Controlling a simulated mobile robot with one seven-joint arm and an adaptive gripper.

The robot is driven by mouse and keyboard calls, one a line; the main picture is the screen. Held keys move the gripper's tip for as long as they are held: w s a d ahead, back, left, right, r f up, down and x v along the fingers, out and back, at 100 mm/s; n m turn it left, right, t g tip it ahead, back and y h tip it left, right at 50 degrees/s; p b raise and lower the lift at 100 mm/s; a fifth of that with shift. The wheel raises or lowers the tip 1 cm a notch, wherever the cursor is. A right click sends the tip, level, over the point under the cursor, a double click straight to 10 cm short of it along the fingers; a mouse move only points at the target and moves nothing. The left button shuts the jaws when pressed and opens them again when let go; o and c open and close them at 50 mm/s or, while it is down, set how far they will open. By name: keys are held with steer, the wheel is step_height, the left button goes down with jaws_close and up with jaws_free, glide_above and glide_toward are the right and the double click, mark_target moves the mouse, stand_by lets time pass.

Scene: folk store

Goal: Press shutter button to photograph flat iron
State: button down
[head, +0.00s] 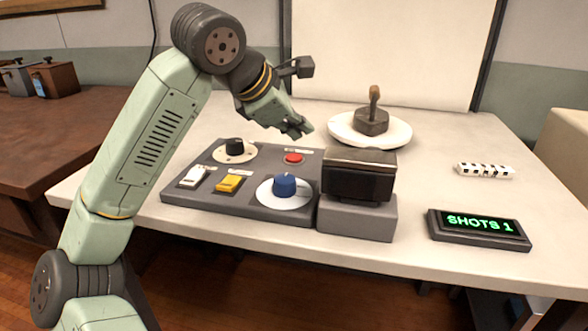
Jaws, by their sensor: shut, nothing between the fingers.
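The flat iron (371,120) is dark with an upright brown handle. It stands on a round white plate (342,130) in front of a pale backdrop. A grey control panel (250,211) lies at the table's front left. Its small red button (293,157) is near the panel's back right. My gripper (297,128) is shut and empty, above and behind the red button and apart from it. A dark boxy camera-like device (358,176) stands on a grey block right of the panel. A display (479,226) reads "SHOTS 1".
The panel also carries a black knob (234,145), a blue knob (285,184), a white switch (193,176) and a yellow switch (229,183). The table's right side is mostly clear. Small boxes (52,80) sit on a brown counter at left.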

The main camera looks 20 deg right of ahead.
mark_target(296, 158)
steer(key=shift+f+b, duration=0.5)
steer(key=shift+f, duration=0.6)
stand_by(0.6)
steer(key=shift+f+b, duration=0.3)
steer(key=shift+f, duration=0.1)
steer(key=shift+f+b, duration=0.4)
steer(key=shift+f, duration=0.05)
stand_by(0.5)
steer(key=shift+r+p, duration=0.7)
steer(key=shift+r, duration=0.15)
steer(key=shift+r, duration=0.15)
step_height(296, 158, up, 5)
steer(key=p, duration=0.4)
